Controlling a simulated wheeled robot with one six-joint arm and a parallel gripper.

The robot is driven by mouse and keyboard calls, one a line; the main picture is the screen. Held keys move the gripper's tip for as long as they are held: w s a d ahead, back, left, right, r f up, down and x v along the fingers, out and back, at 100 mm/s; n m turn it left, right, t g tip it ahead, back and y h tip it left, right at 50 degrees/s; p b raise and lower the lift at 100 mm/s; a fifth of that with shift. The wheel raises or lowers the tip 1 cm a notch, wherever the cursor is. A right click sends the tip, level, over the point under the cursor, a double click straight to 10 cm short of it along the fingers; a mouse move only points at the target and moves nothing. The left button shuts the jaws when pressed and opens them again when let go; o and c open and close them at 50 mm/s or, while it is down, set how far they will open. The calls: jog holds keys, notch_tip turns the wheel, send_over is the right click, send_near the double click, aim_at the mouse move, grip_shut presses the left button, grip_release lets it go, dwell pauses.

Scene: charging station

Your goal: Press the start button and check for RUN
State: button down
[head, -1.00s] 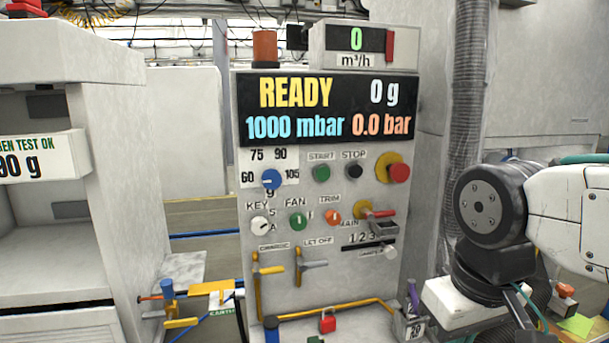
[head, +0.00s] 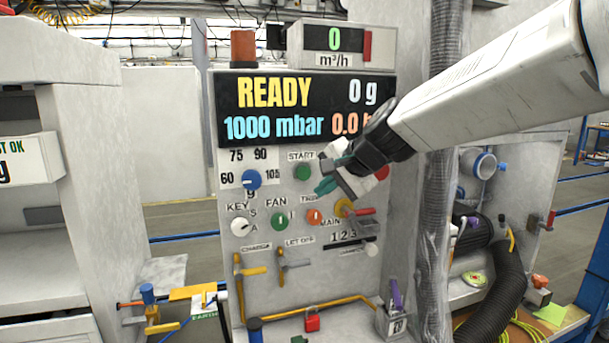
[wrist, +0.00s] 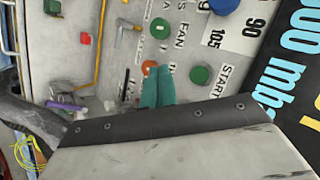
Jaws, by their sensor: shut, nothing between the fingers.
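The green start button (head: 303,171) sits under its START label on the grey control panel (head: 225,268); it also shows in the wrist view (wrist: 200,75). My gripper (head: 326,186) is shut and empty, its teal fingertips just right of and below the start button in the head view. In the wrist view the shut teal fingers (wrist: 158,86) point up beside the button. I cannot tell how far they are from the panel. The display (head: 290,92) reads READY, 0 g and 1000 mbar; my arm covers part of the bar figure. My gripper hides the stop button.
A blue selector knob (head: 251,179) is left of the start button, with a green FAN knob (head: 279,220) and orange TRIM knob (head: 314,216) below. A red button (head: 382,173) is partly behind my arm. A ribbed hose (head: 437,220) hangs at the right.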

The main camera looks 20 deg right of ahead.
jog(key=shift+w+d+r, duration=0.1)
jog(key=shift+w, duration=0.2)
send_near(302, 179)
jog(key=shift+s+f+x, duration=0.1)
jog(key=shift+s+x, duration=0.05)
jog(key=shift+x, duration=0.7)
jog(key=shift+s+f+x, duration=0.15)
jog(key=shift+x, duration=0.75)
jog(key=shift+s+f+x, duration=0.1)
jog(key=shift+s+x, duration=0.05)
jog(key=shift+x, duration=0.7)
jog(key=shift+w, duration=0.4)
jog(key=shift+w, duration=0.45)
dwell(0.6)
jog(key=shift+s, duration=0.9)
